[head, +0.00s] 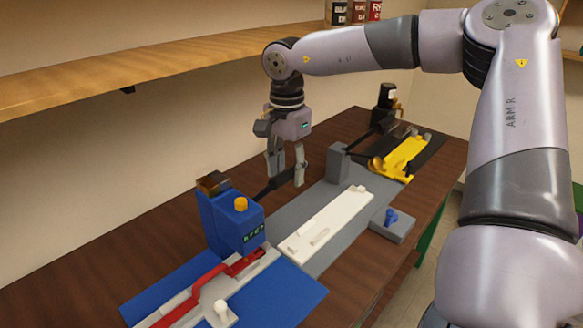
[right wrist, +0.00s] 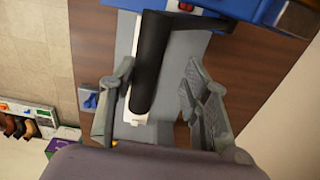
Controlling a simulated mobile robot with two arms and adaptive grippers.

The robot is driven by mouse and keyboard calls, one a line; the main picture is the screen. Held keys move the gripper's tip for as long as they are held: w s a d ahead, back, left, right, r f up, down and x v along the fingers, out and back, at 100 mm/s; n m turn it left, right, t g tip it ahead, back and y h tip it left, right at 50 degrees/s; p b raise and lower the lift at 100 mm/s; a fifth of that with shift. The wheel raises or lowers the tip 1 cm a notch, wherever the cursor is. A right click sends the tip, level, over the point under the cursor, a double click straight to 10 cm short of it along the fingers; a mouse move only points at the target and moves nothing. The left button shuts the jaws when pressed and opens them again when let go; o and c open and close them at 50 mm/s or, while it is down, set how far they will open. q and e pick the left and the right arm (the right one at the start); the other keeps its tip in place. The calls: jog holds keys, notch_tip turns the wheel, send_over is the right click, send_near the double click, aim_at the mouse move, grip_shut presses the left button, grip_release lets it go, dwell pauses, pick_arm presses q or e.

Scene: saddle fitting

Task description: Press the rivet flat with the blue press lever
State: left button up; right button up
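The blue press (head: 232,222) stands at the left of the bench, with a yellow knob on top. Its black lever (head: 270,190) sticks out to the right and up. My right gripper (head: 287,178) points down at the lever's outer end, fingers apart. In the right wrist view the thick black lever grip (right wrist: 151,65) lies between the two spread fingers (right wrist: 158,78), with gaps on both sides. A red strap (head: 208,282) lies on a light rail at the press's foot. I cannot make out the rivet. My left gripper is not in view.
A white bar (head: 325,224) lies on a grey plate beside the press. A grey block (head: 338,166) and a yellow fixture (head: 402,157) stand farther back. A blue knob (head: 390,216) sits on a grey base at the right. A wooden shelf (head: 150,68) overhangs behind.

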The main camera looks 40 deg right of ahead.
jog(key=shift+r+p, duration=2.1)
jog(key=shift+r, duration=0.8)
